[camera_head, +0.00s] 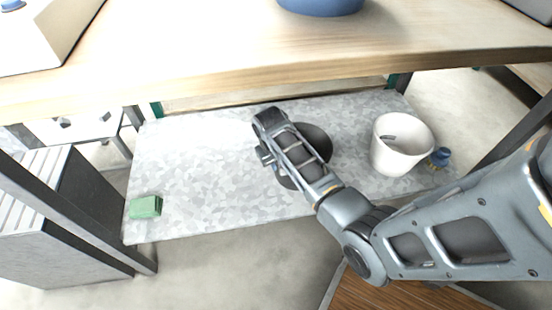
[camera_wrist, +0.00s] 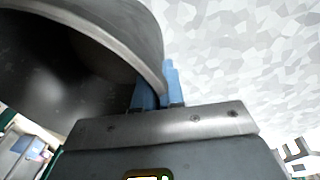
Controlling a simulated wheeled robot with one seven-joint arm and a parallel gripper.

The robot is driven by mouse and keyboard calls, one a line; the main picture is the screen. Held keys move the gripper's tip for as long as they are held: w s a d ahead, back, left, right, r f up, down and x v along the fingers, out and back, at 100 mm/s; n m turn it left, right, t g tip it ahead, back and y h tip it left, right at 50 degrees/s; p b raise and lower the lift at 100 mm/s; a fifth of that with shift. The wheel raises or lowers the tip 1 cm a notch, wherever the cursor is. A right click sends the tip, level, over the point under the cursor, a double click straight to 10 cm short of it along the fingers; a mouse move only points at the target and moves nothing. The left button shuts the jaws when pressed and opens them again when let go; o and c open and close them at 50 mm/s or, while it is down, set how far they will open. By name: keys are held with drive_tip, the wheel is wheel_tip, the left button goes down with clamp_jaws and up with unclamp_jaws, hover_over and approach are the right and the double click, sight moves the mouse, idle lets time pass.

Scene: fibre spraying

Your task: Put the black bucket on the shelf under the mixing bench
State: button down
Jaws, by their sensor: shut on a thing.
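The black bucket (camera_head: 318,139) is over the grey speckled shelf (camera_head: 205,165) under the wooden mixing bench (camera_head: 200,62). My arm hides much of it in the head view. In the wrist view the black bucket (camera_wrist: 90,50) fills the upper left, with its rim and dark inside showing. My gripper (camera_wrist: 158,88) is shut on the bucket's rim, with a blue finger on each side of the wall. In the head view my wrist is in front of the bucket and the fingertips are hidden. I cannot tell whether the bucket's base touches the shelf.
A white bucket (camera_head: 395,150) stands on the shelf to the right, with a small blue item (camera_head: 439,157) beside it. A green block (camera_head: 145,207) lies at the front left. The shelf between block and black bucket is clear. A blue bowl-like thing (camera_head: 322,5) is on the bench top.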

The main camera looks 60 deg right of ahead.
drive_tip(key=shift+w, duration=0.1)
drive_tip(key=c, duration=1.6)
unclamp_jaws()
drive_tip(key=shift+f, duration=0.1)
drive_tip(key=shift+c, duration=0.2)
drive_tip(key=o, duration=0.4)
